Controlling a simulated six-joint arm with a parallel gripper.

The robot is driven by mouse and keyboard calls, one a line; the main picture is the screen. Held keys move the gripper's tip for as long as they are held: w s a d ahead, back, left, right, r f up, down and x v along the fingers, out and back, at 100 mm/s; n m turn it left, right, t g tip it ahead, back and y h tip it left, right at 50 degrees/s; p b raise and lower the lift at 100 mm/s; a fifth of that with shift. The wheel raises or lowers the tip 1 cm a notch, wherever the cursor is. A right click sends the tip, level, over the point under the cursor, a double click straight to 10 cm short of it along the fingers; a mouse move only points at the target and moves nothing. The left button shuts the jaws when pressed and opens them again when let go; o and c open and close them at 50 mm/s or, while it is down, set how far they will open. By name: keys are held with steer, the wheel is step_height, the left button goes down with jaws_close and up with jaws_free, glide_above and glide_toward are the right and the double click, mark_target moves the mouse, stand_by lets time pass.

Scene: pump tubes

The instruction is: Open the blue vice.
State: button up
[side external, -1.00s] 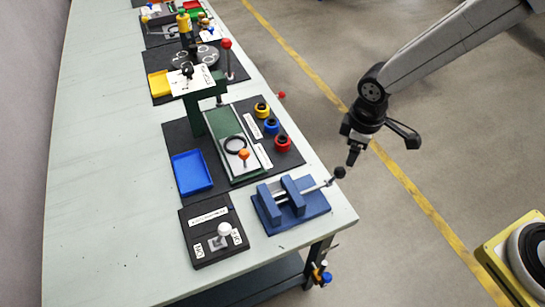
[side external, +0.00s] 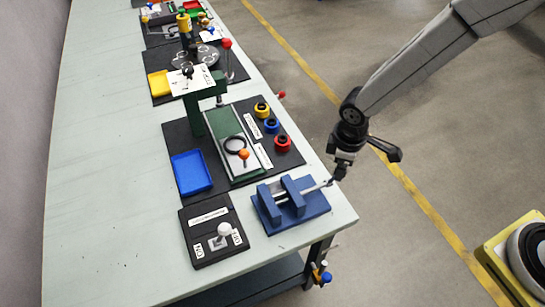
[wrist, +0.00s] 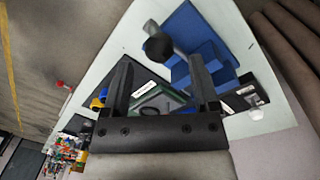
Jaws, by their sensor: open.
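The blue vice (side external: 318,208) sits on the near right corner of the bench. Its two upright blue jaws stand with a narrow gap between them. A silver screw rod (side external: 316,188) runs out of the vice towards the bench's right edge. My gripper (side external: 336,178) is at the outer end of this rod and mostly hides its black ball handle there. In the wrist view the black ball (wrist: 158,47) shows just beyond my open fingertips, roughly midway between them. I cannot tell whether a finger touches it. The vice's blue body (wrist: 205,68) lies behind the ball, partly covered by a finger.
A black panel with a white-knobbed lever (side external: 224,230) is left of the vice. A blue tray (side external: 191,172), a green press (side external: 222,130) and yellow, blue and red rings (side external: 283,144) stand behind it.

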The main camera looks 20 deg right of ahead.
steer(key=shift+w+f, duration=0.1)
steer(key=shift+f, duration=1.75)
jaws_close()
